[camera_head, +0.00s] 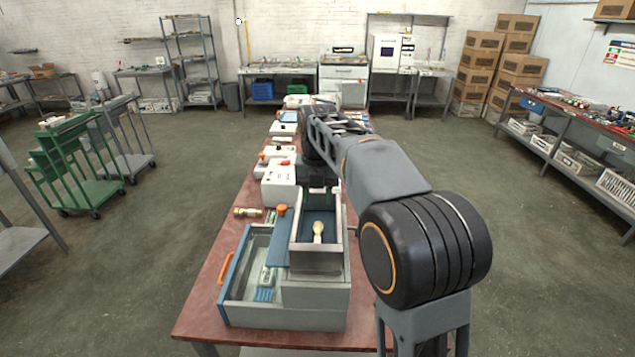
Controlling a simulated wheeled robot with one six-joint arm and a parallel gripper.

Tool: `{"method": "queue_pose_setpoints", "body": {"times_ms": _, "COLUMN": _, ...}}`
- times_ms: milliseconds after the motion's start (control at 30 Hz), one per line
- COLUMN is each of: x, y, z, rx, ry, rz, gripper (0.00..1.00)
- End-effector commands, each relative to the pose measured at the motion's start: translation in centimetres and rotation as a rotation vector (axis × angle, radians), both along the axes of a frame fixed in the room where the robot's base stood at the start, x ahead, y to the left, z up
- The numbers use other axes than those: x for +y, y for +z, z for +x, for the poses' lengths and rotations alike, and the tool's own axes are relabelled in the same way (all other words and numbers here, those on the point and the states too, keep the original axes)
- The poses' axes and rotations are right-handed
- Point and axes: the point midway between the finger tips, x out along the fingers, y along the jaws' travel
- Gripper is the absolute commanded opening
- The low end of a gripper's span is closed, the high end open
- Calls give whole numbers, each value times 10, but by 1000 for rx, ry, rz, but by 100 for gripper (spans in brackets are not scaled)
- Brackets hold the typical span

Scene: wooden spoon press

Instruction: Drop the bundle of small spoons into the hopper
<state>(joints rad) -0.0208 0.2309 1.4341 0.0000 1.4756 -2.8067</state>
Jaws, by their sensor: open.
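A pale wooden spoon-shaped piece (318,232), perhaps the small spoon bundle, is inside the dark-lined hopper (316,262) on top of the grey press. Single spoons cannot be made out in it. My gripper (320,190) points down at the hopper's far end, behind the pale piece and apart from it. It is small and partly hidden by my arm; its jaws are open and nothing shows between them. A short tan banded cylinder (248,212) lies on the table left of the hopper; I cannot tell what it is.
The grey press body (315,303) has an open tray with an orange handle (222,269) on its left. White machines (279,184) stand behind it along the red-brown table (203,305). The table's front left corner is clear. My arm covers the right side.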

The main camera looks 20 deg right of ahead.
Motion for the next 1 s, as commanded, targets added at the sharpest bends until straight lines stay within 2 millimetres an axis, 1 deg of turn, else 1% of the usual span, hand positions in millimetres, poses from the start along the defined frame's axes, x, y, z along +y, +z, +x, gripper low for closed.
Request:
{"method": "queue_pose_setpoints", "body": {"times_ms": 33, "x": 0, "y": 9, "z": 0, "rx": -2, "ry": 0, "rz": 0, "gripper": 41}}
{"method": "queue_pose_setpoints", "body": {"times_ms": 100, "x": 0, "y": 18, "z": 0, "rx": -1, "ry": 0, "rz": 0, "gripper": 41}}
{"method": "queue_pose_setpoints", "body": {"times_ms": 200, "x": 0, "y": 27, "z": 0, "rx": 0, "ry": 0, "rz": 0, "gripper": 41}}
{"method": "queue_pose_setpoints", "body": {"times_ms": 400, "x": 0, "y": 35, "z": -1, "rx": -1, "ry": -14, "rz": 0, "gripper": 41}}
{"method": "queue_pose_setpoints", "body": {"times_ms": 467, "x": 0, "y": 36, "z": -4, "rx": -6, "ry": -54, "rz": 0, "gripper": 41}}
{"method": "queue_pose_setpoints", "body": {"times_ms": 533, "x": -1, "y": 36, "z": -11, "rx": -20, "ry": -145, "rz": 2, "gripper": 41}}
{"method": "queue_pose_setpoints", "body": {"times_ms": 567, "x": -1, "y": 36, "z": -15, "rx": -27, "ry": -201, "rz": 3, "gripper": 41}}
{"method": "queue_pose_setpoints", "body": {"times_ms": 667, "x": -2, "y": 34, "z": -34, "rx": -61, "ry": -450, "rz": 15, "gripper": 41}}
{"method": "queue_pose_setpoints", "body": {"times_ms": 767, "x": -4, "y": 29, "z": -57, "rx": -102, "ry": -767, "rz": 43, "gripper": 41}}
{"method": "queue_pose_setpoints", "body": {"times_ms": 800, "x": -4, "y": 25, "z": -66, "rx": -117, "ry": -898, "rz": 58, "gripper": 41}}
{"method": "queue_pose_setpoints", "body": {"times_ms": 867, "x": -5, "y": 20, "z": -81, "rx": -137, "ry": -1095, "rz": 86, "gripper": 41}}
{"method": "queue_pose_setpoints", "body": {"times_ms": 1000, "x": -7, "y": 3, "z": -115, "rx": -172, "ry": -1552, "rz": 173, "gripper": 41}}
